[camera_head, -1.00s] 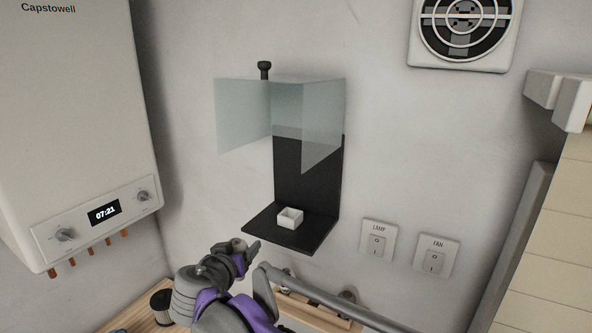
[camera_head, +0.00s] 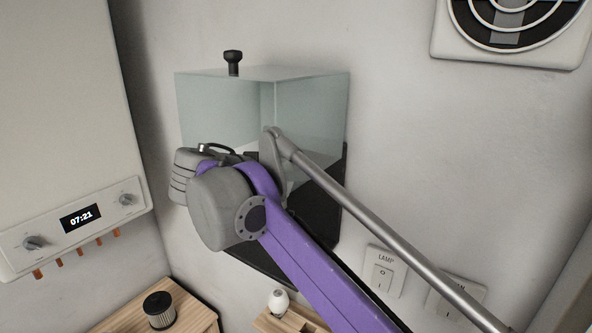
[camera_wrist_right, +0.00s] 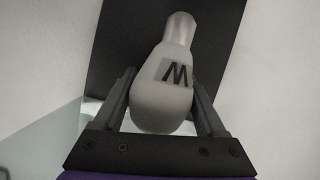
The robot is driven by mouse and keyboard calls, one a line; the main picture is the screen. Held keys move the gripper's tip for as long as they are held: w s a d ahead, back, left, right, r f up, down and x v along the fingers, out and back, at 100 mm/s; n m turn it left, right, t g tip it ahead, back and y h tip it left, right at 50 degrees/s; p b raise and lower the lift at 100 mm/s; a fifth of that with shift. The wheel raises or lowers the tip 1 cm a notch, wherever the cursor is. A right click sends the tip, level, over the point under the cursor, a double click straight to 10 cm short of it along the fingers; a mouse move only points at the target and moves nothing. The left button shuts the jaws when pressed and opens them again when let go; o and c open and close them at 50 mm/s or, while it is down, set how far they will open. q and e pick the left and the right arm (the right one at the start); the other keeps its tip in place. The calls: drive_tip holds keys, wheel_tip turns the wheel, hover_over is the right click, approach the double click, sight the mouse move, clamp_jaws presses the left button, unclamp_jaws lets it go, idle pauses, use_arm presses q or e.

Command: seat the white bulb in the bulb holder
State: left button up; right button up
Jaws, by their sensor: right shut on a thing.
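The white bulb (camera_wrist_right: 160,100), marked with a dark "W", is between the fingers of my right gripper (camera_wrist_right: 162,82) in the right wrist view. Its metal base points away from the gripper, toward the black panel (camera_wrist_right: 105,55). In the head view my right arm's wrist (camera_head: 220,205) covers the front of the wall unit, so the held bulb and fingers cannot be made out there. The small white square bulb holder on the unit's black shelf is hidden behind my arm. I cannot tell the gap between bulb and holder. My left gripper is not in view.
Glass panes (camera_head: 310,115) and a black knob (camera_head: 233,62) top the unit. Another white bulb (camera_head: 279,301) stands in a wooden rack (camera_head: 262,322) below. A boiler (camera_head: 65,130) hangs at left; a lamp switch (camera_head: 383,279) is at right. A dark ribbed cylinder (camera_head: 159,310) stands on the bench.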

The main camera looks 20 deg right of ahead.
drive_tip(key=shift+s+a+f+b, duration=0.15)
drive_tip(key=shift+a+f+b, duration=0.2)
drive_tip(key=shift+f, duration=0.35)
wheel_tip(320, 180, down, 2)
drive_tip(key=shift+s+d+b, duration=0.1)
drive_tip(key=shift+d+b, duration=0.05)
drive_tip(key=shift+b, duration=0.35)
drive_tip(key=shift+f, duration=1.25)
drive_tip(key=shift+f+b, duration=0.45)
drive_tip(key=shift+f, duration=0.35)
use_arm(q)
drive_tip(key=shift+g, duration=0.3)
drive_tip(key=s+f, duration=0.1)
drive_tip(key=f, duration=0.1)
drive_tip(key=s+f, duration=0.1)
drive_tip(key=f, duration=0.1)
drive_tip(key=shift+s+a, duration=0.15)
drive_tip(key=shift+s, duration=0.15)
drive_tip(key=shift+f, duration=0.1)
use_arm(e)
drive_tip(key=shift+f, duration=0.5)
drive_tip(key=o, duration=1.3)
drive_tip(key=v, duration=1)
drive_tip(key=shift+s+a+r, duration=0.1)
drive_tip(key=shift+s+a, duration=0.05)
drive_tip(key=shift+a, duration=0.2)
